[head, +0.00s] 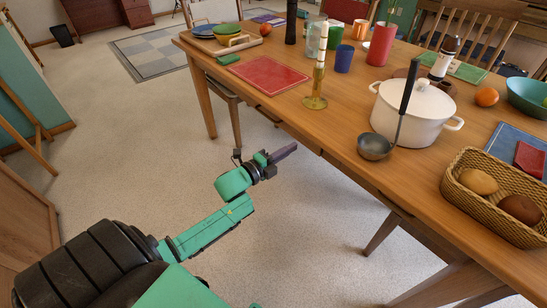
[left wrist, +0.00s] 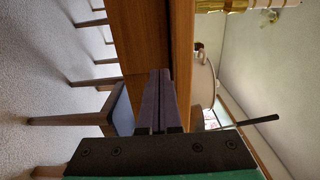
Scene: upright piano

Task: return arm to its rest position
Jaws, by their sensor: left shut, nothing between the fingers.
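My left arm comes in from the bottom left of the head view, green and black. My left gripper (head: 285,153) is out over the floor, beside the near edge of the wooden table (head: 330,120). Its two dark fingers are together and hold nothing. In the left wrist view the fingers (left wrist: 161,98) lie side by side, pointing at the table's edge (left wrist: 181,60). My right gripper is not in view.
On the table are a red placemat (head: 268,75), a brass candlestick (head: 317,85), a white pot (head: 415,112), a ladle (head: 374,147) and a bread basket (head: 460,188). A chair (head: 236,112) stands under the table. The floor (head: 130,140) at left is clear.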

